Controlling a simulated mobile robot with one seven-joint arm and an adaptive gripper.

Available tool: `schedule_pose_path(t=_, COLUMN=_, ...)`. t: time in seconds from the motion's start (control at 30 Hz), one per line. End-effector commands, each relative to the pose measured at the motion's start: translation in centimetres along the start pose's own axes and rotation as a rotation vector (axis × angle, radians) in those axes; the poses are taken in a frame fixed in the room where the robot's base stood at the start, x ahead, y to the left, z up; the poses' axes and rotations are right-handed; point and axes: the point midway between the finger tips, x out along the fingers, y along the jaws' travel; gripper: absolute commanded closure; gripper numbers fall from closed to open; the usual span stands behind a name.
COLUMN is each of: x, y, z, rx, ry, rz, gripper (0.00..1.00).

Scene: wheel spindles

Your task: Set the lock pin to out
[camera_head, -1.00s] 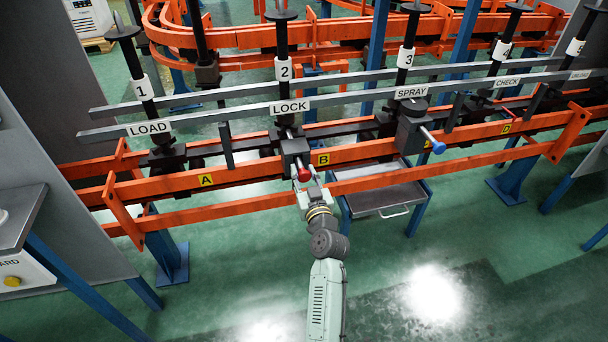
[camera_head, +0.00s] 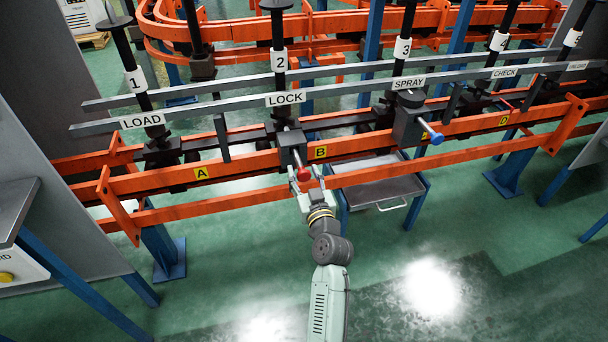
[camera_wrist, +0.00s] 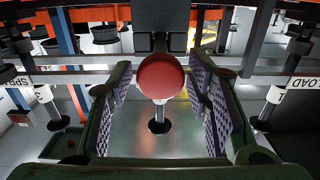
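The lock pin shows as a red round knob (camera_head: 303,174) at the front of the dark housing (camera_head: 292,148) under the LOCK label, by spindle 2. A short pale shaft seems to join knob and housing. My gripper (camera_head: 306,184) is at the knob, from the front and below. In the wrist view the red knob (camera_wrist: 160,76) sits between the two finger pads of my gripper (camera_wrist: 163,105). The pads are spread, with a gap on each side of the knob. How far the pin stands out is hard to tell.
A blue knob (camera_head: 437,139) stands out from the SPRAY housing to the right. Orange rails (camera_head: 235,192) run across in front of the housings. A grey tray (camera_head: 372,191) is right of my gripper. The green floor in front is clear.

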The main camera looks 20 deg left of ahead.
Motion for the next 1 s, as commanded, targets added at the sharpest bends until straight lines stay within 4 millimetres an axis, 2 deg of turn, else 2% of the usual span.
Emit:
schedule_pose_path(t=0.4, x=-0.3, y=0.0, z=0.0, rx=0.0, ry=0.001, rz=0.0, gripper=0.48)
schedule_pose_path(t=0.8, x=-6.3, y=0.0, z=0.1, rx=0.001, ry=-0.001, rz=0.001, gripper=0.48)
schedule_pose_path(t=1.0, x=-7.5, y=0.0, z=0.0, rx=-0.001, ry=0.001, rz=0.0, gripper=0.48)
